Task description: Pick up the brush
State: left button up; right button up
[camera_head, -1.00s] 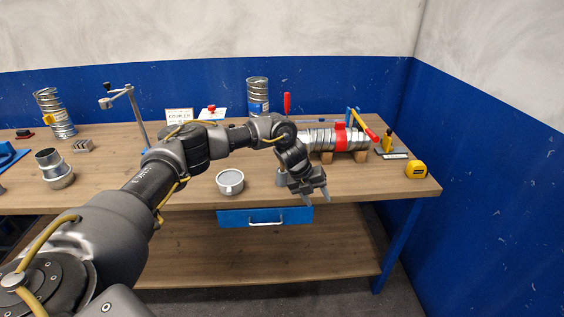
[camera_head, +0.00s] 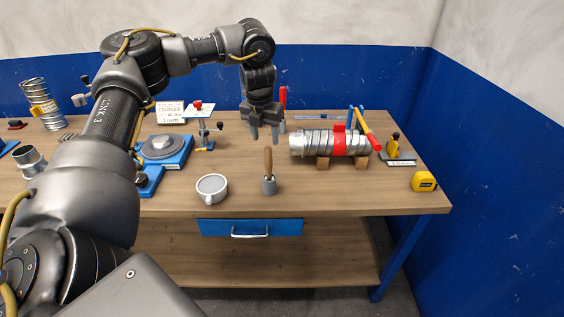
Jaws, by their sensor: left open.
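The brush (camera_head: 268,161) stands upright, its wooden handle pointing up, in a small grey holder (camera_head: 270,187) near the front of the workbench. Its lower end is hidden inside the holder. My left gripper (camera_head: 264,136) points down with its two fingers apart and empty. In the picture it is just above the handle's top; I cannot tell its exact depth relative to the brush. My right gripper is not in view.
The spiral duct (camera_head: 313,143) with a red band rests on wooden blocks to the right. A red-handled tool (camera_head: 283,97) stands behind. A yellow tape measure (camera_head: 424,181) is at the bench's right end.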

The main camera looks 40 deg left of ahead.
aim_at(266, 149)
pick_arm(q)
jog(key=shift+s+a, duration=0.1)
jog(key=shift+s, duration=0.05)
jog(key=shift+s+d+f, duration=0.1)
jog(key=shift+s+f, duration=0.05)
jog(key=shift+f, duration=0.5)
jog(key=shift+s+d+f, duration=0.1)
jog(key=shift+f, duration=0.5)
jog(key=shift+w+f, duration=0.35)
jog(key=shift+f, duration=0.25)
jog(key=shift+w+f, duration=0.3)
jog(key=shift+f, duration=0.3)
jog(key=shift+a+f, duration=0.1)
jog(key=shift+f, duration=0.05)
jog(key=shift+s, duration=0.15)
jog(key=shift+f, duration=0.35)
jog(key=f, duration=0.1)
jog(key=w+f, duration=0.1)
jog(key=f, duration=0.1)
jog(key=shift+a+f+p, duration=0.1)
jog(key=shift+f+p, duration=0.05)
jog(key=shift+p, duration=0.25)
jog(key=shift+a+f, duration=0.1)
jog(key=shift+f, duration=0.4)
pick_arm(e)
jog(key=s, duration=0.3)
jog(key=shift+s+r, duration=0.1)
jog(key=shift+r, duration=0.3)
